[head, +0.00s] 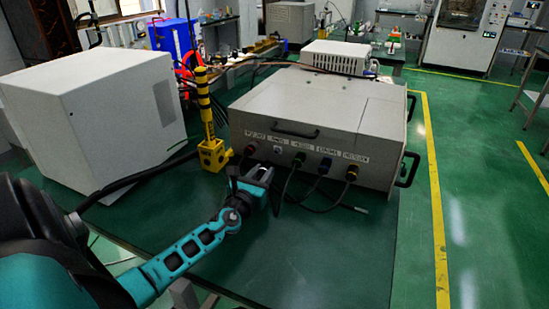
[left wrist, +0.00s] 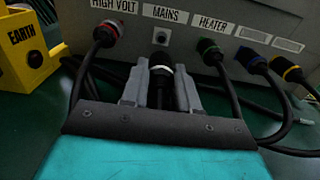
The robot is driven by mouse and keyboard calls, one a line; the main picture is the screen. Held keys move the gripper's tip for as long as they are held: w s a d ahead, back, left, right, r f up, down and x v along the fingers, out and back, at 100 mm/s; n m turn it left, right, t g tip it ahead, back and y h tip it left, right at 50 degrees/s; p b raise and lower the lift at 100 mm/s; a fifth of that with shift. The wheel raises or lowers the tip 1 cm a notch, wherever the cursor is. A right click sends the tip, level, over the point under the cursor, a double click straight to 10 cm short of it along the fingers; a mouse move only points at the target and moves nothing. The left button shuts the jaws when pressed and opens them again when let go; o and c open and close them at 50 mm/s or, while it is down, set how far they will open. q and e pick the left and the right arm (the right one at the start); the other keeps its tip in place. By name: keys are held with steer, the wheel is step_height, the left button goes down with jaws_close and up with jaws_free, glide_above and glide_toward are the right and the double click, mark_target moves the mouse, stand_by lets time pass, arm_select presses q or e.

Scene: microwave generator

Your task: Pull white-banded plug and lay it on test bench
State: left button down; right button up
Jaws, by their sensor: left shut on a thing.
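The white-banded plug (left wrist: 161,72) sits between the fingers of my left gripper (head: 263,174), which is shut on it. In the left wrist view the gripper (left wrist: 161,92) points at the generator's front panel. The MAINS socket (left wrist: 160,37) shows bare above the plug, and the plug looks apart from it. The plug's black cable runs back between the fingers. In the head view the gripper largely hides the plug. The dark green test bench top (head: 300,260) lies below and in front of the panel. My right gripper is not in view.
The grey generator (head: 315,110) has red (left wrist: 107,34), green (left wrist: 208,47), blue (left wrist: 252,58) and yellow-banded plugs (left wrist: 290,71) in its panel, with cables drooping in front. A yellow EARTH stand (head: 211,152) and white box (head: 105,120) stand left. The front bench area is clear.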

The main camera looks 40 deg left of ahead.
arm_select(q)
steer(key=shift+f, duration=0.35)
steer(key=c, duration=0.8)
jaws_free()
